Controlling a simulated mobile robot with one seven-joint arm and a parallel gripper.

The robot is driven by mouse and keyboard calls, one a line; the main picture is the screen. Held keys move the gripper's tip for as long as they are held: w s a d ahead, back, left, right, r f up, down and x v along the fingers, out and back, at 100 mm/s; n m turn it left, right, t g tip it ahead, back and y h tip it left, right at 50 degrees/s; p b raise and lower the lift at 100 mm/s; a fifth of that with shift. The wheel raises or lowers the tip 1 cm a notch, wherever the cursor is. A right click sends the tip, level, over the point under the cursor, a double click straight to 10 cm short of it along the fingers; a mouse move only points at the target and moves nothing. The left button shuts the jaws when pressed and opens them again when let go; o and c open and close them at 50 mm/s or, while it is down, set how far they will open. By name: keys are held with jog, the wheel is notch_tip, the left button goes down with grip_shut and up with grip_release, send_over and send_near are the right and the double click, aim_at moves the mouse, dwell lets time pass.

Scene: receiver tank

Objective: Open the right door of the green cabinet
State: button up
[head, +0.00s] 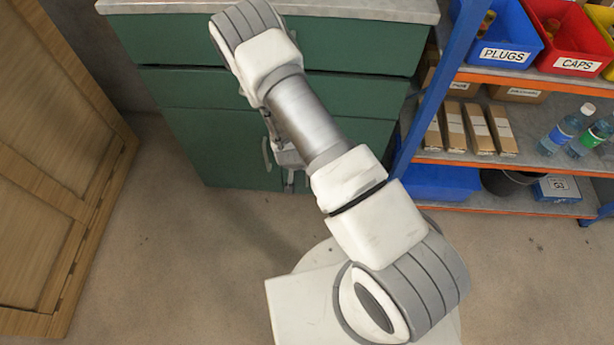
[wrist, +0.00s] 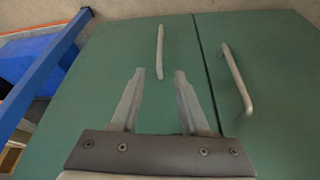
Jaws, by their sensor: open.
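The green cabinet (head: 215,140) stands against the wall, with drawers above two doors. In the wrist view the picture is turned round, so the right door (wrist: 110,50) is on the left, beside the blue shelf post. Its pale bar handle (wrist: 160,52) lies in line with the gap between my fingertips. My gripper (wrist: 160,75) is open and empty, facing the doors; it also shows partly behind my arm in the head view (head: 290,182).
A blue and orange shelf (head: 432,90) with bins, boxes and bottles stands close on the cabinet's right. A wooden panelled piece (head: 60,150) stands at the left. The floor (head: 190,250) before the cabinet is clear.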

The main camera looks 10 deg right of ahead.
jog(key=b+x, duration=0.6)
jog(key=x, duration=1.1)
jog(key=shift+w+f, duration=0.1)
grip_shut()
dwell(0.8)
